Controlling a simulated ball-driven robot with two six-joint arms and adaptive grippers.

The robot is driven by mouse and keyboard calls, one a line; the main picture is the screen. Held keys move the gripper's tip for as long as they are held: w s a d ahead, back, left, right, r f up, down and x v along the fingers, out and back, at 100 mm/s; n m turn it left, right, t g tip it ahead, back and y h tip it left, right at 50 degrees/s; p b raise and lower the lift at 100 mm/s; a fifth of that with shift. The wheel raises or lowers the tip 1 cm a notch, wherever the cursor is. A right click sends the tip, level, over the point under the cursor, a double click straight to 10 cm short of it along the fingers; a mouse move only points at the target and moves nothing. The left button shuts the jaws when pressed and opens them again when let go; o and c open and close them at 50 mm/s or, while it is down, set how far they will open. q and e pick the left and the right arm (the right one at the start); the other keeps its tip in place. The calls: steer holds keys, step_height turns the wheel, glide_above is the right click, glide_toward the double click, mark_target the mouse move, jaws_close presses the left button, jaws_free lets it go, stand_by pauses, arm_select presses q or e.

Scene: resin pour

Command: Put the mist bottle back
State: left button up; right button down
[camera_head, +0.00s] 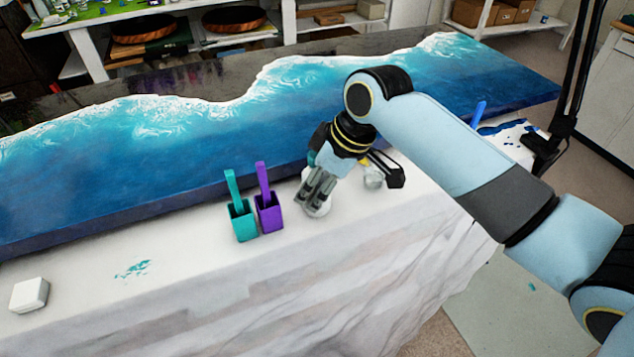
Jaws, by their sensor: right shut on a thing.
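My right arm reaches in from the right, and its gripper (317,190) points down over the white-draped table, just right of the purple holder. It is shut on a pale, whitish thing (317,209), most likely the mist bottle, which shows only in part below and around the fingers. The fingers hide most of its shape, and I cannot tell whether it touches the table. A small clear or pale object (373,178) is partly visible to the right, behind a dark part of the gripper. My left gripper is not in view.
A teal holder (243,227) and a purple holder (269,217), each with a handled tool in it, stand left of the gripper. A white box (29,295) lies at far left. The long blue resin slab (200,130) runs behind. The table's left front is mostly clear.

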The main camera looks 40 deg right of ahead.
steer(key=c, duration=0.6)
jaws_free()
steer(key=shift+f, duration=0.1)
steer(key=v, duration=1.2)
